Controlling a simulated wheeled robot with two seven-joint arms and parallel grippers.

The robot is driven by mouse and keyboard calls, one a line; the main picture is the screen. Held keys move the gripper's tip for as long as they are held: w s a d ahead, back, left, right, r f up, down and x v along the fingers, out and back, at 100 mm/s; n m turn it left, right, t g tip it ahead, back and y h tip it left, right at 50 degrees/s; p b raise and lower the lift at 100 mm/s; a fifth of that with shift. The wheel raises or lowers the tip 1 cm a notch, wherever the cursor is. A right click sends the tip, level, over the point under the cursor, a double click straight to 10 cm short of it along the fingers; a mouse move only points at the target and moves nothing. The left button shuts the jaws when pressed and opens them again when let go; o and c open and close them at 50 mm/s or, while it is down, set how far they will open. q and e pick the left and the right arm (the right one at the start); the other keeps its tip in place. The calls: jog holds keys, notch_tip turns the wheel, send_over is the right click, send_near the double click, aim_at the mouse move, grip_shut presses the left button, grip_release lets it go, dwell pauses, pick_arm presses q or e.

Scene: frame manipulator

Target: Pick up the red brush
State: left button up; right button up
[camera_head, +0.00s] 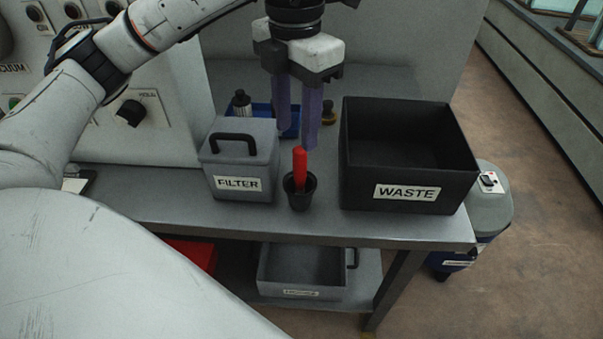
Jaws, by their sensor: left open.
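The red brush (299,166) stands upright in a small black cup (300,195) on the grey table, and only its red handle shows. Its lower end is hidden inside the cup. My left gripper (298,140) points down above and a little behind the brush in the picture, with its two purple-grey fingers apart and nothing between them. The right fingertip hangs close to the top of the handle; I cannot tell the exact gap in depth. My right gripper is not in view.
A grey lidded FILTER box (238,184) stands left of the cup, and an open black WASTE bin (406,192) stands right of it. A grey bin (300,270) sits on the lower shelf.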

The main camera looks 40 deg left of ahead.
aim_at(300, 149)
pick_arm(q)
jog(key=f, duration=0.3)
jog(key=f+p, duration=0.1)
jog(key=f, duration=0.3)
jog(key=shift+w+d+f, duration=0.15)
jog(key=shift+d+f, duration=0.05)
grip_shut()
